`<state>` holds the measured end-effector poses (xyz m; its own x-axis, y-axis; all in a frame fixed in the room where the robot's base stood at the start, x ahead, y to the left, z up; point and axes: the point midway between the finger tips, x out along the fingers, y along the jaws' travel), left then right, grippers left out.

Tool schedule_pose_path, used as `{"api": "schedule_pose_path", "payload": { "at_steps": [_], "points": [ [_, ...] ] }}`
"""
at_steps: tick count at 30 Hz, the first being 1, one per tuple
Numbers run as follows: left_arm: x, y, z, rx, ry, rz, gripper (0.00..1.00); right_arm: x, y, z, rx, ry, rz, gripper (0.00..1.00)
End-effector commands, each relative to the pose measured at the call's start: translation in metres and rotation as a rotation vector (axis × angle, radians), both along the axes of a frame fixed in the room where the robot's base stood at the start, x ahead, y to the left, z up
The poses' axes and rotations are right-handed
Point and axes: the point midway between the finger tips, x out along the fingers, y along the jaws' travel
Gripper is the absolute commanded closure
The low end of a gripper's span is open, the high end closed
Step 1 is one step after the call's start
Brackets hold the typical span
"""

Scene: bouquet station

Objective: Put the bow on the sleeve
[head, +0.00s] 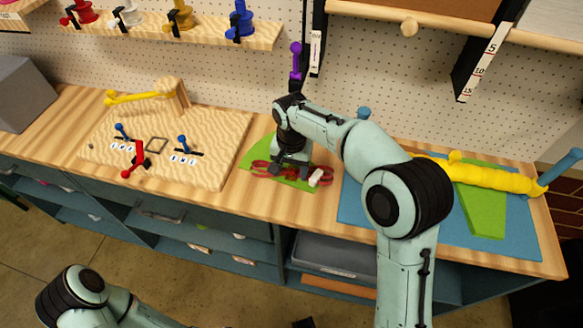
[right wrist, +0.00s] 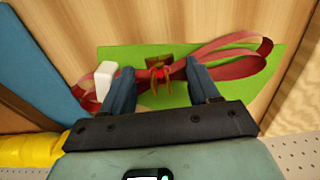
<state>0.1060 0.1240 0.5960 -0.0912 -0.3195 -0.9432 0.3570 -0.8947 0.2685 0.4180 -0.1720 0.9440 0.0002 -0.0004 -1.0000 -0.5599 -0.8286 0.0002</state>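The red ribbon bow (head: 262,168) lies on a green mat on the wooden counter, with a white block (head: 317,177) at one end. In the right wrist view its loops (right wrist: 235,58) spread right and its brown and red knot (right wrist: 160,76) is in the middle. My right gripper (head: 291,168) points down over the bow. In the wrist view the right gripper (right wrist: 160,68) is open, its fingers apart on either side of the knot. A flat green piece (head: 482,210), possibly the sleeve, lies on the blue mat at right.
A yellow bumpy bar (head: 490,177) with blue ends crosses the blue mat (head: 355,205). A wooden board (head: 215,170) with small levers stands left. Ribbon spools sit on a shelf (head: 150,27) above. The counter's front strip is clear.

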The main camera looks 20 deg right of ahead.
Motion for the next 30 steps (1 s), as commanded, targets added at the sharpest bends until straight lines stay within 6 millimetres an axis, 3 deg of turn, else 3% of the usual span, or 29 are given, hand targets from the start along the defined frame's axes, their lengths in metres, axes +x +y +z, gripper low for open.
{"api": "schedule_pose_path", "payload": {
  "at_steps": [8, 21, 30],
  "points": [
    [0.002, 0.0, 0.004, 0.0, -0.002, 0.0, 1.0, 0.001, 0.0, 0.015, 0.001, -0.004, 0.0, 0.39],
    [0.013, 0.0, 0.024, 0.0, -0.015, 0.0, 1.0, 0.001, 0.0, 0.104, 0.001, -0.003, 0.0, 0.39],
    [0.016, 0.0, 0.028, 0.0, -0.018, 0.0, 1.0, 0.0, 0.0, 0.124, 0.0, 0.0, 0.0, 0.39]
  ]
}}
